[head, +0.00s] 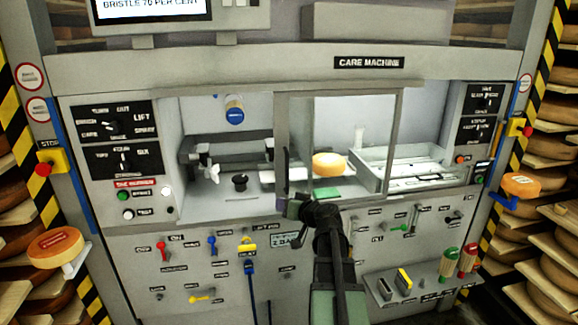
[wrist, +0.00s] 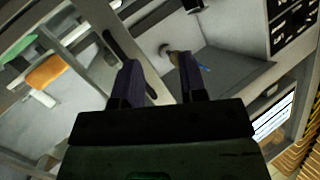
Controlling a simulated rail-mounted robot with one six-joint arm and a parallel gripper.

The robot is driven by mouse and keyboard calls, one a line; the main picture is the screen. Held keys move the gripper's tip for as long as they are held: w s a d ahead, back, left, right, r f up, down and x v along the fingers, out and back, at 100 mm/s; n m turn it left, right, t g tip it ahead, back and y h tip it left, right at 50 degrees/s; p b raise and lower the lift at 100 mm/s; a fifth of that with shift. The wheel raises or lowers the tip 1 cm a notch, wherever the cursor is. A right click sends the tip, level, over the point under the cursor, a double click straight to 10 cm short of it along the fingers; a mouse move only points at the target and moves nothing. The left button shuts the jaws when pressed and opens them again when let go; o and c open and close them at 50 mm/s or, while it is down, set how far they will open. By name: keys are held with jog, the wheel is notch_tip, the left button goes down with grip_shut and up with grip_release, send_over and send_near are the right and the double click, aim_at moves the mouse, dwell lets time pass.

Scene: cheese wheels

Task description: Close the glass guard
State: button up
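The glass guard (head: 398,140) is a grey-framed clear pane at the front of the care machine's opening. It stands over the middle and right of the opening, leaving the left part uncovered. A dark upright handle (head: 286,168) is on its left frame post. My gripper (head: 294,207) is at the lower end of that post. In the wrist view my gripper (wrist: 160,85) has its two fingers well apart.
An orange cheese wheel (head: 329,164) sits behind the glass, near a green pad (head: 328,193) and a pale tray (head: 410,168). The uncovered left bay holds a black cup (head: 240,182) and metal clamps. Levers and switches cover the panel below; brush-like items stand on a shelf (head: 415,290).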

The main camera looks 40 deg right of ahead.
aim_at(288, 173)
jog(key=d+r+t+h, duration=0.2)
jog(key=d+r+h, duration=0.2)
jog(key=d+h, duration=0.15)
jog(key=shift+n, duration=0.3)
jog(key=x, duration=1.1)
jog(key=shift+w+d+f, duration=0.1)
jog(key=shift+w+f, duration=0.1)
jog(key=shift+w, duration=0.05)
grip_shut()
